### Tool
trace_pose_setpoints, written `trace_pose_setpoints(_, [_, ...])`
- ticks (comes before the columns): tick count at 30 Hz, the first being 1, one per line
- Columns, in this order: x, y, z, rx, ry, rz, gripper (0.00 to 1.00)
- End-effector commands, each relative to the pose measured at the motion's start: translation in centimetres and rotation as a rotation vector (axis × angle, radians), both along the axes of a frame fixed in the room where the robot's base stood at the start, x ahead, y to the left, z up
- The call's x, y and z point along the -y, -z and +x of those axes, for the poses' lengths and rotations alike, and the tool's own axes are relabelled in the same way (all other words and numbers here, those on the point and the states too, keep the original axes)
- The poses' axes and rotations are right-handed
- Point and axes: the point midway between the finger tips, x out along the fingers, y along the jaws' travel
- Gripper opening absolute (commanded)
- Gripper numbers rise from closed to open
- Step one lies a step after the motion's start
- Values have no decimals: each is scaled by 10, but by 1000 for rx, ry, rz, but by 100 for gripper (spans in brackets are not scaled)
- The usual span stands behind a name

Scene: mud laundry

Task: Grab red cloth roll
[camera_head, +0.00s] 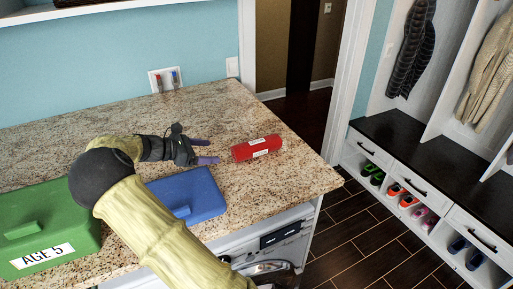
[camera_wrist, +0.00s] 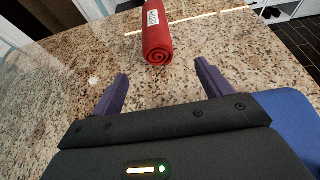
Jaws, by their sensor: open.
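The red cloth roll (camera_head: 257,148) lies on the granite countertop (camera_head: 280,194), with white labels on it. My gripper (camera_head: 207,151) is just left of the roll in the head view, fingers pointing toward it. In the wrist view the roll (camera_wrist: 157,35) lies ahead of the purple fingertips, with its spiral end facing me. The fingers (camera_wrist: 161,72) are open and apart, with bare counter between them. The roll is not between the fingers and a gap shows.
A blue box (camera_head: 187,193) stands just below my gripper, and also shows at the right of the wrist view (camera_wrist: 295,115). A green box labelled "AGE 5" (camera_head: 45,225) is at left. The counter's right edge is beyond the roll. A shoe bench (camera_head: 430,170) stands across the floor.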

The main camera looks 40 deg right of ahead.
Motion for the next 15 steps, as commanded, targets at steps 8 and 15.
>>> trace_pose_setpoints(8, [48,16,-12,-3,7,0,78])
trace_pose_setpoints(15, [80,30,-20,-2,6,-1,78])
